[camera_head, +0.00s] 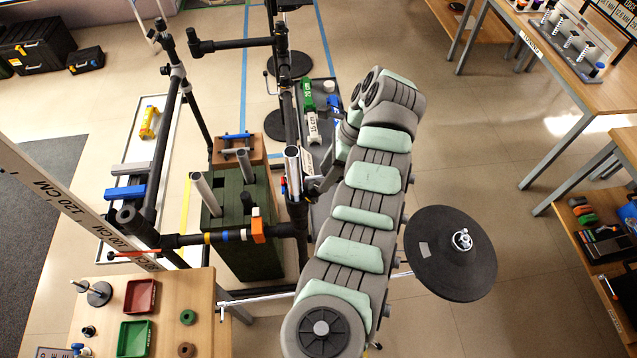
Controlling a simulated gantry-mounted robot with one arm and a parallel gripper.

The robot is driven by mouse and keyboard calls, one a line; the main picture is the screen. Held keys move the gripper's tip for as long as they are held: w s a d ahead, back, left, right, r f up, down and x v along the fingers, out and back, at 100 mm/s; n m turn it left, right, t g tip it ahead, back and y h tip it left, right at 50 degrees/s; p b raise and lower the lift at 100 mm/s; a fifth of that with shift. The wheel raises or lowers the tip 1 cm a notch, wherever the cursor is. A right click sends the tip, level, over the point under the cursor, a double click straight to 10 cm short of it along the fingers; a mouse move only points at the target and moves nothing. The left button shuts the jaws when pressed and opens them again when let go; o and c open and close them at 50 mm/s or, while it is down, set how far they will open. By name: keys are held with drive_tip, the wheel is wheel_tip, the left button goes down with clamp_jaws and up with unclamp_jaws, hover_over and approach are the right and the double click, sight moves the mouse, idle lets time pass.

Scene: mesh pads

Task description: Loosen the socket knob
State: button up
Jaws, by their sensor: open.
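A dark upright post with a silver tube socket (293,163) stands at the middle of the frame. Small blue and orange parts show on the post just below the tube; I cannot tell which of them is the socket knob. My thick grey arm with pale green pads rises from the lower middle and folds back at the top. My gripper (309,187) is at the far end of the fold, close to the right side of the post. It is open, small and partly hidden by my arm. I cannot tell whether it touches anything.
A black horizontal bar with an orange clamp (258,229) runs left from the post. A green block (238,248) with upright tubes stands below it. A black disc (450,253) on a rod is right of my arm. A wooden table (165,325) with trays is lower left.

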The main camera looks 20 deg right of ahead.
sight(318, 186)
drive_tip(key=shift+x, duration=2.6)
drive_tip(key=shift+c, duration=0.3)
drive_tip(key=shift+p, duration=0.3)
clamp_jaws()
